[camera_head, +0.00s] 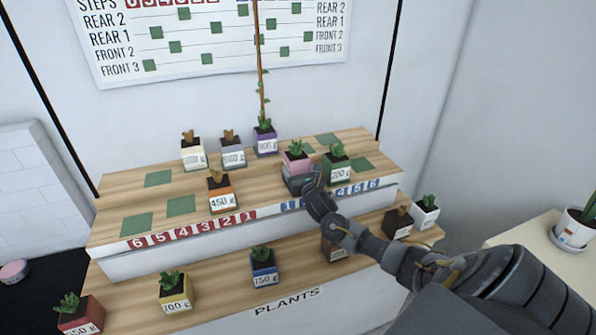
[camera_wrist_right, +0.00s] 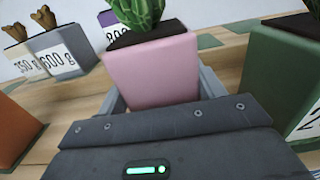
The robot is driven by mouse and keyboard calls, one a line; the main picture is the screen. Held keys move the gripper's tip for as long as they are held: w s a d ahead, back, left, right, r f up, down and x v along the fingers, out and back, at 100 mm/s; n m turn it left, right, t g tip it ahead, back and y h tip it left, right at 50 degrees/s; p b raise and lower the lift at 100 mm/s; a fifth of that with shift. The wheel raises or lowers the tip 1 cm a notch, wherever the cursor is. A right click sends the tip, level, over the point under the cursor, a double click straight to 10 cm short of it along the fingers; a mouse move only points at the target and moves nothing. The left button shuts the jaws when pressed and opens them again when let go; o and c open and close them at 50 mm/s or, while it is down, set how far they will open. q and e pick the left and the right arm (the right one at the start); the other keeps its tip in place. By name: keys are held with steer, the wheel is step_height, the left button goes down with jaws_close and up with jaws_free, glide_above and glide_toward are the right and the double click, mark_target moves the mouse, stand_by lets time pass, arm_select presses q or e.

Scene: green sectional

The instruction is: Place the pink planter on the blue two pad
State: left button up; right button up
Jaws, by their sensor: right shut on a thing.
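The pink planter (camera_head: 296,166), a small pink pot with a green succulent, is upright at the front middle of the upper wooden shelf. My right gripper (camera_head: 301,182) is shut on it from the front. In the right wrist view the pink planter (camera_wrist_right: 155,72) sits between the grey fingers; I cannot tell whether its base touches the shelf. The blue number strip (camera_head: 357,187) runs along the right half of the shelf's front edge. My gripper covers part of it, and I cannot make out the blue two pad. My left gripper is not in view.
A green planter (camera_head: 337,166) stands close to the right of the pink one. A purple planter (camera_head: 265,141) with a tall stem and a grey planter (camera_head: 232,155) stand behind to the left. An orange planter (camera_head: 220,195) is at the left. Bare green pads (camera_head: 181,206) show farther left.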

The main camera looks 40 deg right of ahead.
steer(key=shift+f+b, duration=0.35)
steer(key=shift+f, duration=0.1)
stand_by(0.3)
steer(key=shift+a+f, duration=0.1)
steer(key=shift+f, duration=0.1)
